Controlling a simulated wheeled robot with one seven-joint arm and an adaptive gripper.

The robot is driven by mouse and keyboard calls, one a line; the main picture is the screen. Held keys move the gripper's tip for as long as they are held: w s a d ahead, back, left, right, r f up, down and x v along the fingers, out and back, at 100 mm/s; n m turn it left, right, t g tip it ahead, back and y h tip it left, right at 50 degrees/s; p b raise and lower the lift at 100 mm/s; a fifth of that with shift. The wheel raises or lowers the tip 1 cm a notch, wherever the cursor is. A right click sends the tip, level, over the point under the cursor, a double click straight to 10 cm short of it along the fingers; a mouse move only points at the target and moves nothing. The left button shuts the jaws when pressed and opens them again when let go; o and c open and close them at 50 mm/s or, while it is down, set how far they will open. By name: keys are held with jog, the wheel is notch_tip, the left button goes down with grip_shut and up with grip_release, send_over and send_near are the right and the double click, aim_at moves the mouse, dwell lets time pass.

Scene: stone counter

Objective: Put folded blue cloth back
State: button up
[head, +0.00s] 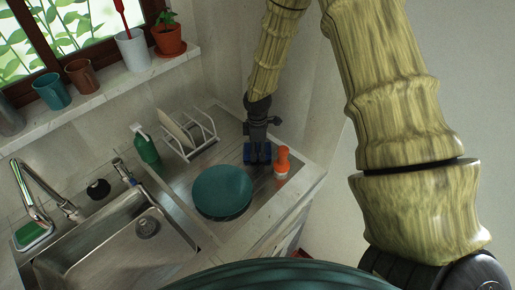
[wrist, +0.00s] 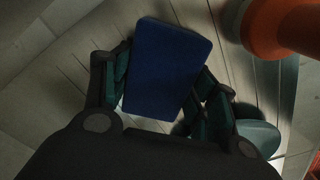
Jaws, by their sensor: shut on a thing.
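The folded blue cloth (wrist: 163,68) is a dark blue block between my fingers in the wrist view. In the head view the cloth (head: 250,154) shows as small blue patches at the fingertips. My gripper (head: 258,150) is shut on the cloth and points down over the right part of the metal drainboard. In the wrist view my gripper's fingers (wrist: 160,95) press the cloth from both sides. I cannot tell whether the cloth touches the drainboard.
An orange bottle (head: 282,163) stands close to the right of my gripper. A teal plate (head: 222,192) lies in front, and a white dish rack (head: 190,135) stands to the left. A green bottle (head: 146,150) and the sink (head: 120,250) are farther left.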

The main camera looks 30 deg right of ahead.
aim_at(258, 149)
jog(key=o, duration=0.9)
jog(key=shift+f, duration=0.1)
jog(key=shift+r+b, duration=1.95)
jog(key=shift+r, duration=4.2)
jog(key=shift+s+f, duration=0.1)
jog(key=shift+s, duration=0.05)
